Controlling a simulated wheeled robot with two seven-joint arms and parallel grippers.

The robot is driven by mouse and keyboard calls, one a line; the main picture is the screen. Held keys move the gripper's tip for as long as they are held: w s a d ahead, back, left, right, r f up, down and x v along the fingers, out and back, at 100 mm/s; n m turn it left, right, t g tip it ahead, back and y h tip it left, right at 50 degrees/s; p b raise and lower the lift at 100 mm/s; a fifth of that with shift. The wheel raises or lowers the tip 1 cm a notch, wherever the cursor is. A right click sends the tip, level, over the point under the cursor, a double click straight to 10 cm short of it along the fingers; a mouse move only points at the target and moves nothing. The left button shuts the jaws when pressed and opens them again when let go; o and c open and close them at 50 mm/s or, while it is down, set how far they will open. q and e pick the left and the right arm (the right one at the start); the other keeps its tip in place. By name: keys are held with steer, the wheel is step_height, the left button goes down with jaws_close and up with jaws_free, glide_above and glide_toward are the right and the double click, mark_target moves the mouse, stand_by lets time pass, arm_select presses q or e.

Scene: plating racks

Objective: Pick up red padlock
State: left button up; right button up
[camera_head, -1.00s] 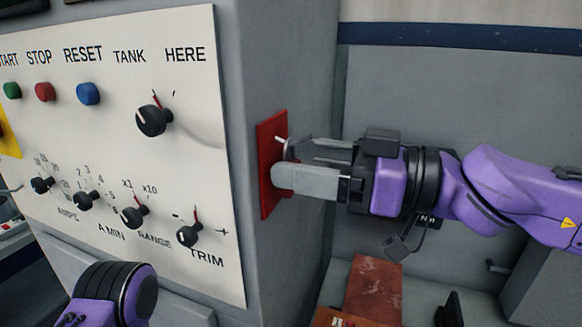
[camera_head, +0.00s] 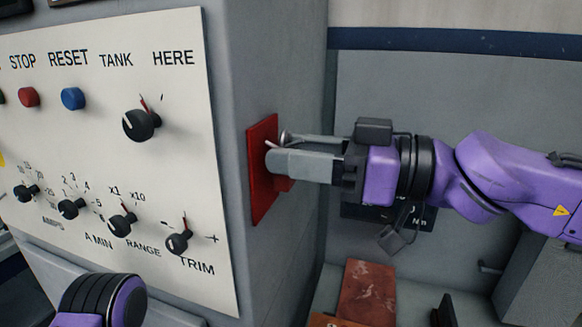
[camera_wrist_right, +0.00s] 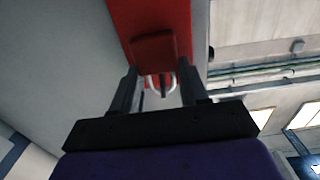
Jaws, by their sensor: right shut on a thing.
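The red padlock (camera_wrist_right: 153,50) shows in the right wrist view as a red block with a pale, shiny shackle (camera_wrist_right: 160,80), in front of a red plate (camera_wrist_right: 120,15). In the head view the plate (camera_head: 262,195) is on the side of the grey cabinet, and a small red part of the padlock (camera_head: 284,184) shows below my fingers. My right gripper (camera_head: 279,150) reaches in from the right and is shut on the padlock; its fingers hide most of it. My left gripper is out of view; only part of my left arm shows at bottom left.
The cabinet's white control panel (camera_head: 80,140), with buttons and knobs, is left of the plate. A reddish-brown box (camera_head: 368,290) and a small black object (camera_head: 446,310) are at the lower right. A grey wall stands behind my right arm.

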steer(key=b+v, duration=0.2)
steer(key=v, duration=1.5)
steer(key=shift+d+f, duration=0.1)
steer(key=shift+d, duration=0.05)
steer(key=shift+s+d+f+b, duration=0.2)
steer(key=shift+d+b, duration=0.1)
steer(key=shift+b, duration=0.4)
